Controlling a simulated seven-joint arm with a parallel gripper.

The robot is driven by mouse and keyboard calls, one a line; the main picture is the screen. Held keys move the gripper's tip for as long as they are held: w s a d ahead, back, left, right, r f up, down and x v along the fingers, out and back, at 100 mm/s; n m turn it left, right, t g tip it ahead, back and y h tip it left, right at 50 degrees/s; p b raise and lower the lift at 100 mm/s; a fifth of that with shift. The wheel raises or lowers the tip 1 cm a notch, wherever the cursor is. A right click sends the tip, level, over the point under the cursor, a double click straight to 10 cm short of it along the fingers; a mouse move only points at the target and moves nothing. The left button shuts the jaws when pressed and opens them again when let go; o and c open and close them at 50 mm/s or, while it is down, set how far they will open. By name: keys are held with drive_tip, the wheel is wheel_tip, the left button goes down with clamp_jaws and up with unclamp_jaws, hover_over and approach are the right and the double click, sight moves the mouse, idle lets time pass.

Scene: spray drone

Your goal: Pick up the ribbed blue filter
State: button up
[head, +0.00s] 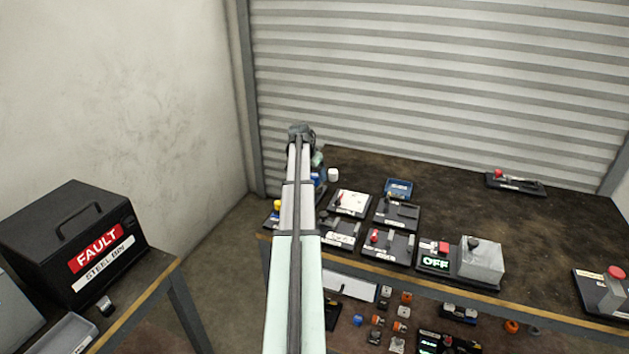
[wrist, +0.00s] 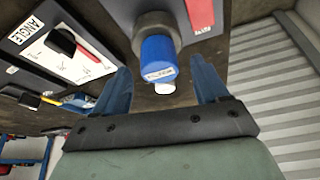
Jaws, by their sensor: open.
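The blue filter (wrist: 158,52) shows in the wrist view. It sits against a dark round collar (wrist: 154,28) on a grey panel and carries a pale label. A small white piece (wrist: 165,88) shows at its near end. My gripper (wrist: 163,80) is open, with one blue finger on each side of the filter. Gaps show between the fingers and the filter, and nothing is held. In the head view my arm covers most of the gripper and the filter; only small blue and white bits show beside it, and I cannot tell which part each is.
A dial panel marked ANGLE (wrist: 62,45) is left of the filter in the wrist view. In the head view, several panels and a box by an OFF sign (head: 436,263) stand on the dark bench (head: 440,180). A black FAULT bin (head: 75,245) is at left. The bench's back middle is clear.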

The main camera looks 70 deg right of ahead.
drive_tip(key=shift+x, duration=0.85)
drive_tip(key=shift+c, duration=0.3)
drive_tip(key=c, duration=1.1)
drive_tip(key=shift+r, duration=0.1)
drive_tip(key=shift+c, duration=0.2)
